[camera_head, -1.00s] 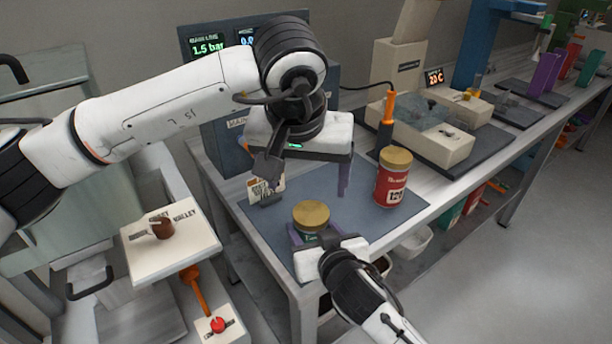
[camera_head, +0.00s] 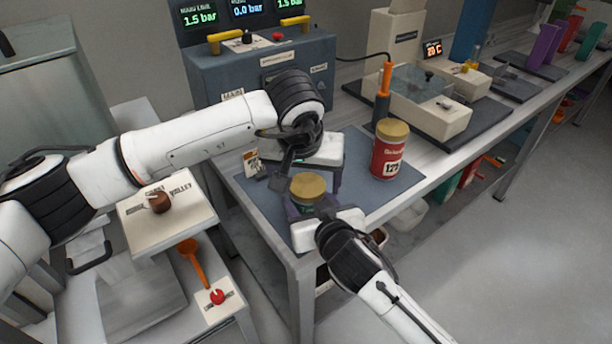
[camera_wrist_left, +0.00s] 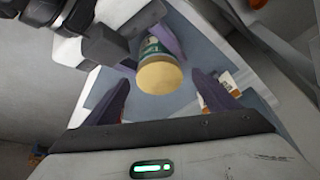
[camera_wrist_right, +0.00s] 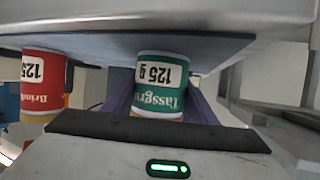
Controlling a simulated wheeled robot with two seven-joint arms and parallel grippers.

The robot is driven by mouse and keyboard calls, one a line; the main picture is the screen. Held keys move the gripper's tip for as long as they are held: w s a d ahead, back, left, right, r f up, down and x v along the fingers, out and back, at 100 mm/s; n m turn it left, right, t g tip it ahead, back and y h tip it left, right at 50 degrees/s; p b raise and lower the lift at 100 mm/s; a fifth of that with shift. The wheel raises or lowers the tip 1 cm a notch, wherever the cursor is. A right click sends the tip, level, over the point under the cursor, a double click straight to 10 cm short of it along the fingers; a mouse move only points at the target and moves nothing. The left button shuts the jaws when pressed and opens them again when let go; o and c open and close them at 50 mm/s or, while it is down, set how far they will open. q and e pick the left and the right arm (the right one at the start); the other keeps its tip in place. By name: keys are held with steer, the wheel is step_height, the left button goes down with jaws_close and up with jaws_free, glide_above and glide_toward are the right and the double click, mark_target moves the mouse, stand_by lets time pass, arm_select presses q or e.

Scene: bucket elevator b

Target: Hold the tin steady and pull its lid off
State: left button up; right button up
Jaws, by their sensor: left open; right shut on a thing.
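A green tin with a gold lid (camera_head: 308,186) stands on the blue-grey mat; its label reads 125 g in the right wrist view (camera_wrist_right: 160,86). My right gripper (camera_head: 312,208) is shut on the tin's body, with its purple fingers on either side. My left gripper (camera_head: 312,178) is open just behind and above the tin. In the left wrist view the gold lid (camera_wrist_left: 160,75) lies ahead of the left fingers, between their lines and not touched. The lid sits on the tin.
A red tin with a gold lid (camera_head: 390,150) stands to the right on the mat (camera_head: 345,205). A small printed card (camera_head: 251,163) is at the mat's left. A control box with displays (camera_head: 262,80) stands behind. An orange-handled tool (camera_head: 386,80) stands upright behind the red tin.

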mark_target(306, 188)
arm_select(q)
steer(key=shift+c, duration=0.3)
steer(key=c, duration=1.2)
steer(key=shift+r, duration=0.1)
steer(key=shift+r, duration=0.25)
steer(key=shift+r, duration=0.9)
steer(key=shift+r, duration=2)
arm_select(e)
steer(key=o, duration=1.6)
